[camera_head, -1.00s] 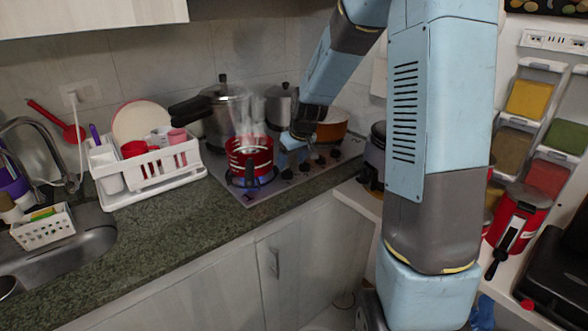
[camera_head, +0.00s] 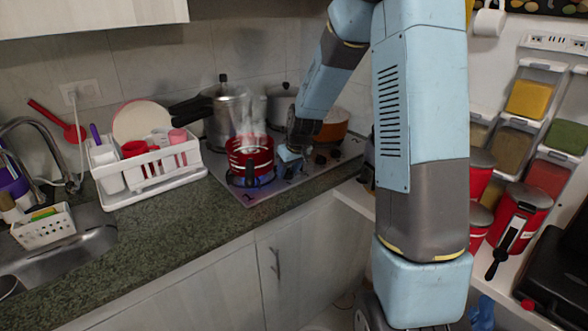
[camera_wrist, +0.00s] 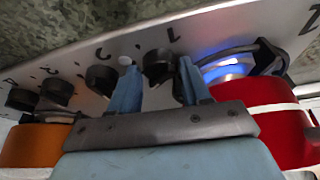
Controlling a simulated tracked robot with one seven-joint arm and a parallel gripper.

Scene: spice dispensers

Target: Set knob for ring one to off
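The black knob of ring one (camera_wrist: 158,66) is in the wrist view, beside a mark like a "1" on the stove panel (camera_wrist: 215,28). My gripper (camera_wrist: 157,76) has its two blue fingers apart, one on each side of this knob, with small gaps visible. I cannot tell whether either finger touches it. The lit ring (camera_wrist: 228,68) glows blue next to the red pot. In the head view, my gripper (camera_head: 288,158) is low at the stove's front edge, right of the steaming red pot (camera_head: 248,157); it hides the knob there.
Several other black knobs, one nearest (camera_wrist: 102,78), line the panel to the left in the wrist view. An orange pot (camera_head: 333,124) and a pressure cooker (camera_head: 228,112) stand behind. A white dish rack (camera_head: 150,172) is left of the stove. The counter front (camera_head: 190,225) is clear.

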